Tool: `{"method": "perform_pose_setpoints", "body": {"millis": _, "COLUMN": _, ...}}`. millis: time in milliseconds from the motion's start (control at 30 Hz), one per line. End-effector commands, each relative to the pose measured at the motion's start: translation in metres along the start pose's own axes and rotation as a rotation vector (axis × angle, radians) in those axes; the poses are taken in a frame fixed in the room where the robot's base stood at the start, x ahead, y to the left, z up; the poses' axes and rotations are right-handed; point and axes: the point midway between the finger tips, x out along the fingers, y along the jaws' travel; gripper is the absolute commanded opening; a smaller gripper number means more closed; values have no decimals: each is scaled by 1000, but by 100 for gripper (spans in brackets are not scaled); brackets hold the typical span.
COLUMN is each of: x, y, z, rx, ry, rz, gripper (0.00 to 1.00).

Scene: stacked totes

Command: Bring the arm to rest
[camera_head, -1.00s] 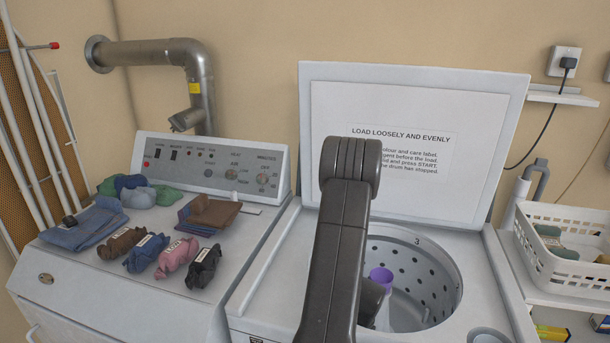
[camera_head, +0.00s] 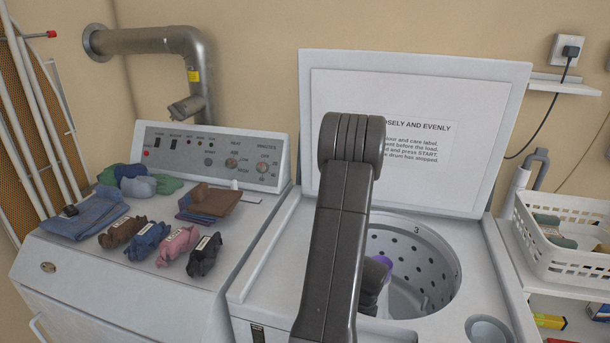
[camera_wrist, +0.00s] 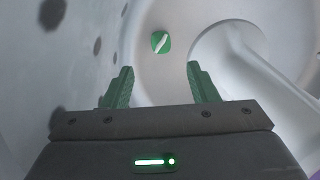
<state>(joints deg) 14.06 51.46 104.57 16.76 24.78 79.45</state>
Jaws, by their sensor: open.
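My gripper (camera_wrist: 160,86) shows in the wrist view with its two green fingers spread apart and nothing between them. It points down into a pale drum with dark holes in its wall. In the head view my dark arm stands in front of the open top-loading washer (camera_head: 270,270) and hides part of the drum opening (camera_head: 440,275). A purple-topped part (camera_head: 386,266) shows inside the drum beside the arm.
The raised lid (camera_head: 490,130) stands behind the arm. On the left machine lie several rolled garments (camera_head: 178,246), folded blue cloth (camera_head: 85,215) and folded brown cloth (camera_head: 212,203). A white basket (camera_head: 570,262) stands on a shelf at right. The drum wall surrounds the gripper closely.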

Motion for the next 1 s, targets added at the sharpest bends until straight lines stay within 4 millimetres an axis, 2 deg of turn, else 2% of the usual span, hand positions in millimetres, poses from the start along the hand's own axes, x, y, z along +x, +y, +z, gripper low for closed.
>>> {"method": "perform_pose_setpoints", "body": {"millis": 367, "x": 58, "y": 1, "z": 0, "rx": 0, "ry": 1, "rz": 3, "gripper": 53}}
{"method": "perform_pose_setpoints", "body": {"millis": 433, "x": 75, "y": 1, "z": -2, "rx": 1, "ry": 0, "rz": 3, "gripper": 53}}
{"method": "perform_pose_setpoints", "body": {"millis": 500, "x": 81, "y": 0, "z": -2, "rx": 1, "ry": 0, "rz": 0, "gripper": 53}}
{"method": "perform_pose_setpoints", "body": {"millis": 533, "x": 65, "y": 0, "z": 0, "rx": 0, "ry": 0, "rz": -1, "gripper": 53}}
{"method": "perform_pose_setpoints", "body": {"millis": 567, "x": 59, "y": 0, "z": 0, "rx": 0, "ry": 0, "rz": -1, "gripper": 53}}
{"method": "perform_pose_setpoints", "body": {"millis": 1000, "x": -2, "y": 0, "z": 8, "rx": -1, "ry": -1, "rz": -3, "gripper": 53}}
